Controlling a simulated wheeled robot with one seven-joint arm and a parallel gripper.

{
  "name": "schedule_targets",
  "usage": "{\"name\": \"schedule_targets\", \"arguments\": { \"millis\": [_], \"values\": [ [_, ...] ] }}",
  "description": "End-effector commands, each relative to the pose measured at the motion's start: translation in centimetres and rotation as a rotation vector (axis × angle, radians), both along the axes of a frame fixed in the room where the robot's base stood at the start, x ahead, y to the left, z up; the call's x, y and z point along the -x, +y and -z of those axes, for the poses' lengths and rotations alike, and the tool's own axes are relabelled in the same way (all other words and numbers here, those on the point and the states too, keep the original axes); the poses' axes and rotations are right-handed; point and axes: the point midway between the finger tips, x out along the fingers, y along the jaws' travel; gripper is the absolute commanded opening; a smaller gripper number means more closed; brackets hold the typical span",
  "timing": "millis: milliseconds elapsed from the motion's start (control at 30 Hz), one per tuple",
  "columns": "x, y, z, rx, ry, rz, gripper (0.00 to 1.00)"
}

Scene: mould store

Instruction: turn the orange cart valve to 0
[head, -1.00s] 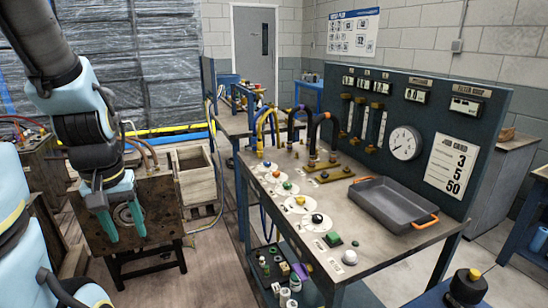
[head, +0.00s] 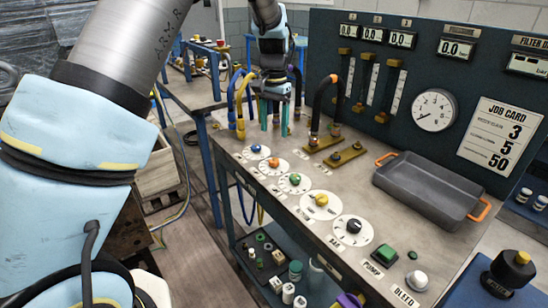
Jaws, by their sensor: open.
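The orange valve knob (head: 274,163) sits on a white round dial on the near side of the bench (head: 340,175). It is second in a row, between the blue knob (head: 255,148) and the green knob (head: 295,178). Its pointer setting is too small to read. My gripper (head: 275,126) points down with its teal fingers apart and empty. In the picture it is just above the orange knob and apart from it, in front of the hoses. I cannot tell its exact height or depth over the bench.
Yellow, blue and black hoses (head: 320,95) arch up close to my gripper. A yellow knob (head: 321,200), a black knob (head: 354,226) and a green pump button (head: 385,254) stand nearer. A grey tray (head: 430,188) lies at the right, before the gauge panel (head: 437,60).

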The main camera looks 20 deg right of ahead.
Motion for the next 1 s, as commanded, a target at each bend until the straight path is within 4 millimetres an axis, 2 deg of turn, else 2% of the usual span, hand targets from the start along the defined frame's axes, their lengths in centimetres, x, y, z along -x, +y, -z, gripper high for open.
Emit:
{"name": "schedule_targets", "arguments": {
  "millis": [167, 400, 600, 800, 1000],
  "values": [
    [0.0, 0.0, 2.0, -0.003, 0.002, 0.0, 0.71],
    [0.0, 0.0, 6.5, -0.003, 0.002, 0.0, 0.71],
    [0.0, 0.0, 9.3, -0.002, 0.001, -0.001, 0.71],
    [0.0, 0.0, 10.5, 0.001, -0.001, 0.0, 0.71],
    [0.0, 0.0, 10.5, 0.001, -0.001, 0.0, 0.71]
  ]
}}
